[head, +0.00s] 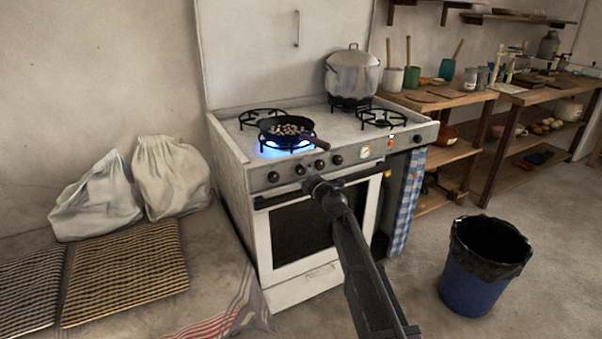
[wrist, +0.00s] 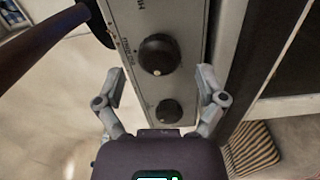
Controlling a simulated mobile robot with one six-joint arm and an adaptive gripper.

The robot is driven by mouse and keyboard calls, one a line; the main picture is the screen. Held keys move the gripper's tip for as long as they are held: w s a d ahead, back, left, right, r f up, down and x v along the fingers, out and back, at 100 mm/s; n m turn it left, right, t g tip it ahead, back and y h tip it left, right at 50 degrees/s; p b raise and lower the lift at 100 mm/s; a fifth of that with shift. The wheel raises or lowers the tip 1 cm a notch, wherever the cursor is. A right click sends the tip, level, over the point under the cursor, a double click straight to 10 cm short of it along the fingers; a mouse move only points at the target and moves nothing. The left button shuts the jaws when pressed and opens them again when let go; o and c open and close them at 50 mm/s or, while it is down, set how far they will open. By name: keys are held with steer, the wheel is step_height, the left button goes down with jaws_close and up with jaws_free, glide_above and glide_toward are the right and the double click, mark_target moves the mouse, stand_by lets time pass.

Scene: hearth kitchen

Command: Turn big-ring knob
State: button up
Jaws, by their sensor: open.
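The stove (head: 300,178) has a front panel with several dark round knobs, among them a left one (head: 273,177) and one right of my gripper (head: 337,160). My gripper (head: 312,183) is in front of the panel, open and empty. In the wrist view its fingers (wrist: 158,82) are spread on either side of the panel strip. A larger-looking black knob (wrist: 158,54) lies just beyond the fingertips, and another black knob (wrist: 169,111) shows between the fingers. I see no contact. The small panel lettering is too unclear to tell which knob is the big-ring one.
A dark pan (head: 286,130) with pale pieces sits over a blue flame, its handle reaching over the front edge. A lidded pot (head: 352,73) stands at the back right. The oven handle (head: 350,182) runs below the knobs. A blue bin (head: 482,265) stands right.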

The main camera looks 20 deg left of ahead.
steer(key=v, duration=0.9)
steer(key=shift+s+d, duration=0.2)
steer(key=shift+s, duration=0.1)
steer(key=shift+d, duration=0.1)
